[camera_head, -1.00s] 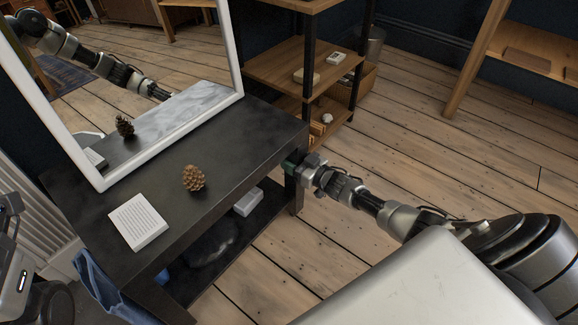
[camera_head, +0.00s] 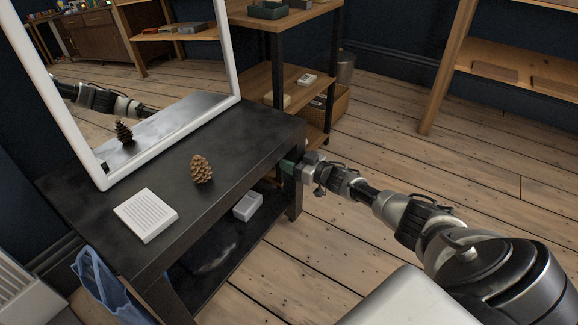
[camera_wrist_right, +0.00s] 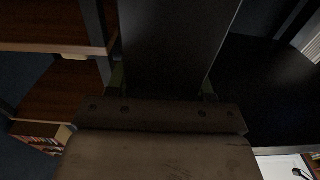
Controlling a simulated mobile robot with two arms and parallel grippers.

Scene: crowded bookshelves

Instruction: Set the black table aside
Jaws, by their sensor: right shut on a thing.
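The black table (camera_head: 240,128) stands at the left of the head view, with a low shelf (camera_head: 222,262) under its top. A pine cone (camera_head: 201,169), a white book or pad (camera_head: 146,215) and a white-framed mirror (camera_head: 236,92) are on its top. My right gripper (camera_head: 290,167) is at the table's right-hand leg, just below the top, and is shut on it. In the right wrist view the dark leg (camera_wrist_right: 175,45) runs up between the fingers (camera_wrist_right: 163,85). The fingertips are partly hidden in shadow. My left gripper is not in view.
A wooden shelf unit with black posts (camera_head: 278,77) stands close behind the table's right end. Another wooden shelf (camera_head: 500,72) is at the far right. A white box (camera_head: 248,206) lies on the table's low shelf; a blue bag (camera_head: 98,283) hangs at its left. Floor between is clear.

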